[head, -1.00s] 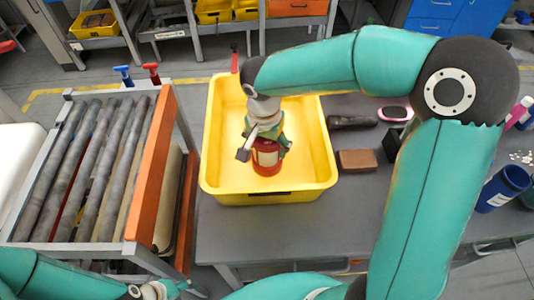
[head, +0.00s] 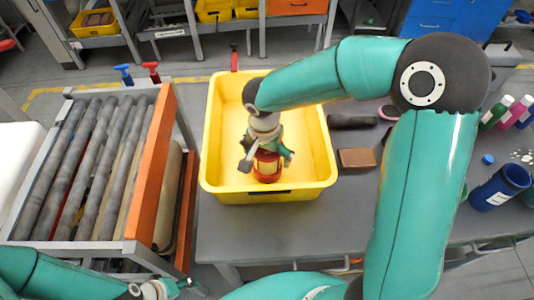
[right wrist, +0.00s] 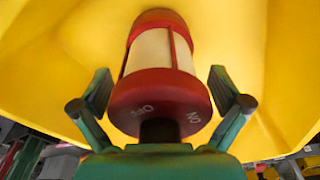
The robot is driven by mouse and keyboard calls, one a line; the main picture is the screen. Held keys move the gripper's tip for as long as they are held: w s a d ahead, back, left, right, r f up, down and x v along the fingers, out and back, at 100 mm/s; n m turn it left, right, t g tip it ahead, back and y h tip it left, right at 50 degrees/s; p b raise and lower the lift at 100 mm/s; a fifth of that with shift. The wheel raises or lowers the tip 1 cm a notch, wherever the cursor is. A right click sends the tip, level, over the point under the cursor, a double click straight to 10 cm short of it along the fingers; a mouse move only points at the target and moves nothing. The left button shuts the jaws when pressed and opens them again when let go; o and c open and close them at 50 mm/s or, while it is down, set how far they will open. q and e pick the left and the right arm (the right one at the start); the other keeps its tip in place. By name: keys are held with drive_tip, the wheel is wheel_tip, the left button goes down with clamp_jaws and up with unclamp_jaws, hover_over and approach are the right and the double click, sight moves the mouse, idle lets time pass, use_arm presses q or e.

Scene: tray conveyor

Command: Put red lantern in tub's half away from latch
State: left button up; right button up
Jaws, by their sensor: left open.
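The red lantern (head: 267,168), with a pale middle band, is inside the yellow tub (head: 218,185), in the half nearer to me. It looks upright on the tub floor. A red upright piece (head: 234,58) at the tub's far rim may be the latch. My right gripper (head: 266,160) is above the lantern inside the tub. In the right wrist view, its fingers (right wrist: 160,95) are spread on both sides of the lantern (right wrist: 158,90), with gaps to each. My left gripper (head: 170,288) is open and empty at the bottom left, far from the tub.
A roller conveyor (head: 85,165) with an orange side rail (head: 150,160) stands left of the tub. On the grey table (head: 330,220) right of the tub are a brown block (head: 356,158), a dark object (head: 352,121), a blue cup (head: 498,188) and bottles.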

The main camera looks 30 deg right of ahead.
drive_tip(key=r, duration=0.7)
drive_tip(key=a+r, duration=0.1)
drive_tip(key=r, duration=0.3)
drive_tip(key=shift+s+r, duration=0.1)
drive_tip(key=shift+s, duration=0.25)
drive_tip(key=shift+s+r, duration=0.1)
drive_tip(key=shift+r, duration=0.4)
